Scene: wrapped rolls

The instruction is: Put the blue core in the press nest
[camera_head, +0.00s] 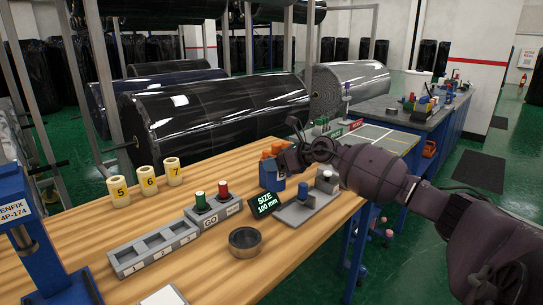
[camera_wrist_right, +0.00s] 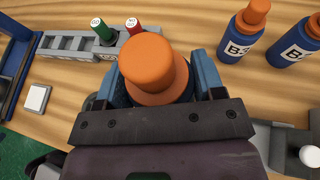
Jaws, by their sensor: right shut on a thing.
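My right gripper (camera_head: 282,156) is shut on an orange-topped piece (camera_wrist_right: 155,70), which fills the space between its blue fingers in the wrist view. The piece's lower body is hidden. Blue bottles (camera_head: 268,178) with orange caps stand beside the gripper; two show in the wrist view, one of them here (camera_wrist_right: 240,38). I cannot tell for certain which thing is the blue core. The blue press (camera_head: 38,245) stands at the left edge of the head view, partly cut off; I cannot make out its nest. My left gripper is not in view.
A grey tray (camera_head: 150,252) numbered 1 to 3 adjoins the GO block with green and red plugs (camera_head: 222,190). A dark ring (camera_head: 245,241), a size display (camera_head: 265,204) and a grey fixture (camera_head: 294,215) stand nearby. Yellow cores (camera_head: 147,179) stand behind.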

